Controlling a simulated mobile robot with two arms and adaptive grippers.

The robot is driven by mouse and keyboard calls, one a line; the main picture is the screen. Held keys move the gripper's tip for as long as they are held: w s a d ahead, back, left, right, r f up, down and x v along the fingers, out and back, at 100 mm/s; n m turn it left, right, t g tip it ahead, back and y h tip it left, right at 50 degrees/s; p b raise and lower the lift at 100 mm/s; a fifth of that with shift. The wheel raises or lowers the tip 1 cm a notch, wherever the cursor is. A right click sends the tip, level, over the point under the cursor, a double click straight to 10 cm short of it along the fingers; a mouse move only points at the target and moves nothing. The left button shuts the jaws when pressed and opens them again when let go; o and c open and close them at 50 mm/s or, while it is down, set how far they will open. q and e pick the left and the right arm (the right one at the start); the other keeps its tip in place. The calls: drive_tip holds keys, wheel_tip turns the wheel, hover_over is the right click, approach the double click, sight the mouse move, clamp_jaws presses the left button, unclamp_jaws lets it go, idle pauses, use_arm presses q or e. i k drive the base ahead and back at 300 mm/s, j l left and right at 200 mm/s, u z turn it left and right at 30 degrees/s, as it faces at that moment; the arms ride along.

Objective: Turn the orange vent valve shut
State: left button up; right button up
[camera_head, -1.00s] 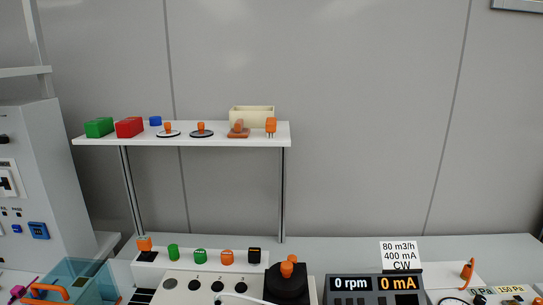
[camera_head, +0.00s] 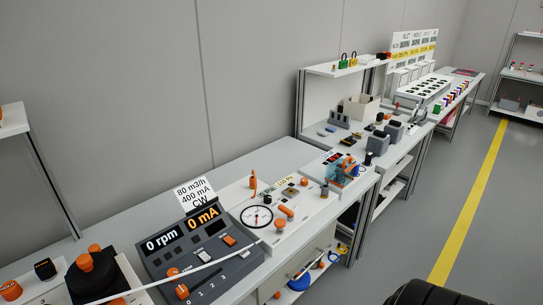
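A white panel (camera_head: 268,240) on the bench carries a round dial gauge (camera_head: 257,216) and several orange parts. One is an upright orange handle (camera_head: 253,183) at its back edge. Another is an orange lever (camera_head: 286,211) lying low right of the gauge, with an orange knob (camera_head: 280,224) just in front of it. I cannot tell for sure which of these is the vent valve, nor whether it is open or shut. Neither of my grippers shows in the head view.
Left of the panel stands a dark console (camera_head: 205,250) reading 0 rpm and 0 mA, with a white cable across it. A blue-and-orange device (camera_head: 343,170) stands to the right. A further bench (camera_head: 345,125) follows.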

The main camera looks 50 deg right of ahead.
sight(290, 214)
drive_tip(key=z, duration=1.4)
